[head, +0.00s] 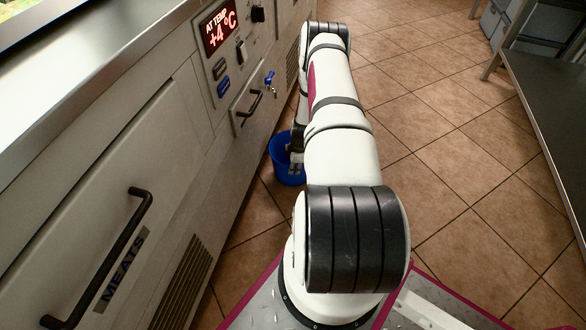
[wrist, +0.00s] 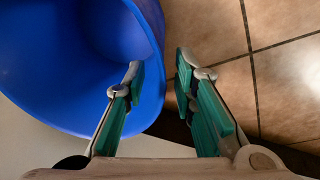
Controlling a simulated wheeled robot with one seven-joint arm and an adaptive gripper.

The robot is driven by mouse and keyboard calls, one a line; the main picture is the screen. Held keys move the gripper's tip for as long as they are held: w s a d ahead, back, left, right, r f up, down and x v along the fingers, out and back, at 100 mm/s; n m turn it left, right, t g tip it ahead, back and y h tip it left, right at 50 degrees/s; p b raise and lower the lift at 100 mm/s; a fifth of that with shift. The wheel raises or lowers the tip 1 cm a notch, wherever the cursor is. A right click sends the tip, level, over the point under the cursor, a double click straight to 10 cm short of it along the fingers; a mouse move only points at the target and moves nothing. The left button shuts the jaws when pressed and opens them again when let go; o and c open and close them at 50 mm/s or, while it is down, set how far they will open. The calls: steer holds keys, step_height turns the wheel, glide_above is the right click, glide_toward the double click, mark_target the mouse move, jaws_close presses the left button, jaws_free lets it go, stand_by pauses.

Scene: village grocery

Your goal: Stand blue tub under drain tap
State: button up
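The blue tub (head: 284,176) stands on the tiled floor close to the front of the meat counter, partly hidden behind my arm in the head view. The drain tap (head: 270,82), with a blue handle, sticks out of the counter front above and a little left of the tub. My gripper (head: 296,160) is down at the tub. In the wrist view the tub (wrist: 70,50) fills the upper left. My gripper (wrist: 160,72) is open there, one finger over the tub's inside and the other outside, with the tub wall between them. The wall looks not pinched.
The counter (head: 130,150) runs along the left, with a black drawer handle (head: 105,255), vents and a lit temperature display (head: 220,27). A metal shelf table (head: 550,100) stands at the right.

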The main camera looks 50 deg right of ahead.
step_height(320, 180, up, 7)
steer(key=s+p, duration=0.1)
steer(key=p, duration=0.1)
steer(key=shift+a, duration=0.15)
stand_by(0.4)
